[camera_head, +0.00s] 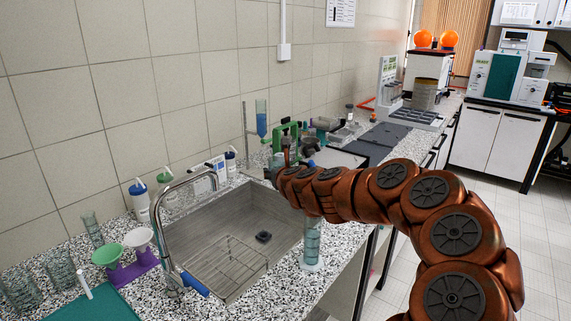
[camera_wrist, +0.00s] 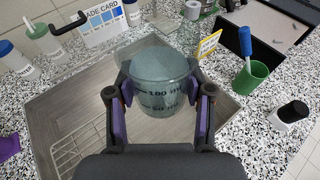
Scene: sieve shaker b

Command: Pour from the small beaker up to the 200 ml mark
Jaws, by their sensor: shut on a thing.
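The small beaker (camera_wrist: 160,88) is in the wrist view, clear with dark marks, among them 100 and 50 ml. My gripper (camera_wrist: 160,78) is shut on it, with purple pads on both sides. It is held above the sink area and looks about upright; how much liquid is inside I cannot tell. In the head view my arm hides most of the gripper and beaker. A tall clear graduated cylinder (camera_head: 312,242) with a teal tint stands on the counter right of the sink, below my arm. Its marks are too small to read.
The steel sink (camera_head: 215,255) has a tap (camera_head: 165,225) on its left side. Funnels (camera_head: 125,255) and glassware (camera_head: 60,270) stand at the left. A green cup (camera_wrist: 250,78) and a black-and-white bottle (camera_wrist: 288,116) stand right of the beaker in the wrist view.

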